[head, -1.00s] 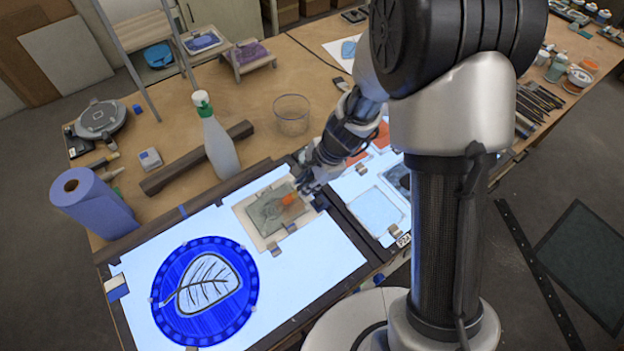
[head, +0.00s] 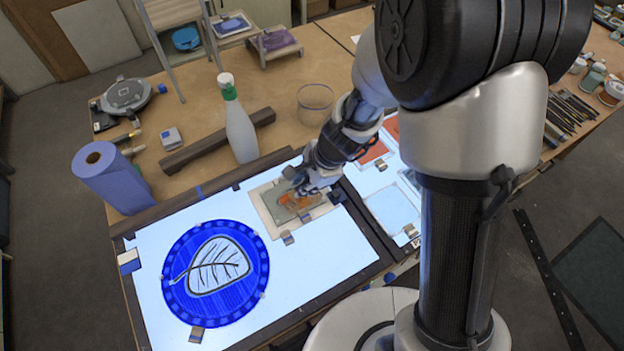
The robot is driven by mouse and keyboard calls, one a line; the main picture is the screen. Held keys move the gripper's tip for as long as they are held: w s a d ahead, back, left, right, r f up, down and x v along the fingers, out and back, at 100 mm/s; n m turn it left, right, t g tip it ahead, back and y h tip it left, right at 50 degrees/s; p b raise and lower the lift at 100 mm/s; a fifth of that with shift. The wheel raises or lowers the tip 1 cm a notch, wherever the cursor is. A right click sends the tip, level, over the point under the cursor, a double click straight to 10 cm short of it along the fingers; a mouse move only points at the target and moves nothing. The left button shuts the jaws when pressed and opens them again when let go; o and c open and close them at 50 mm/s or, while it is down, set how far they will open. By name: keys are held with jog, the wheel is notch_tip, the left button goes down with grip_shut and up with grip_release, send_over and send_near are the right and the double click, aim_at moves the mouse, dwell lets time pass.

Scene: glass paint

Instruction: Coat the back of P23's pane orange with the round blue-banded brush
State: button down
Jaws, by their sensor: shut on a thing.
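A small grey-green pane (head: 271,209) lies in a pale frame on the lit table, held by small clips. Orange paint (head: 297,201) covers part of its right side; the rest looks bare. My gripper (head: 300,184) is over the pane's upper right part, pointing down at the orange area. It is shut on a thin tool, taken as the brush. The brush's band and bristles are too small and covered to make out, so I cannot tell whether the tip touches the glass. No pane label is legible.
A blue leaf roundel (head: 216,272) lies on the light table (head: 330,258) at left. Other panes (head: 390,208) lie at right.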

jog(key=a+p, duration=0.1)
jog(key=w+a+p, duration=0.1)
jog(key=a, duration=0.1)
jog(key=a+r+p, duration=0.1)
jog(key=shift+w+a+r, duration=0.1)
jog(key=shift+w+a, duration=0.15)
jog(key=shift+w, duration=0.05)
jog(key=shift+w+a, duration=0.3)
jog(key=shift+w, duration=0.25)
dwell(0.4)
jog(key=shift+f, duration=0.2)
dwell(0.3)
jog(key=shift+f, duration=0.25)
jog(key=shift+f+b, duration=0.25)
jog(key=shift+b, duration=0.2)
dwell(0.3)
jog(key=shift+d, duration=0.1)
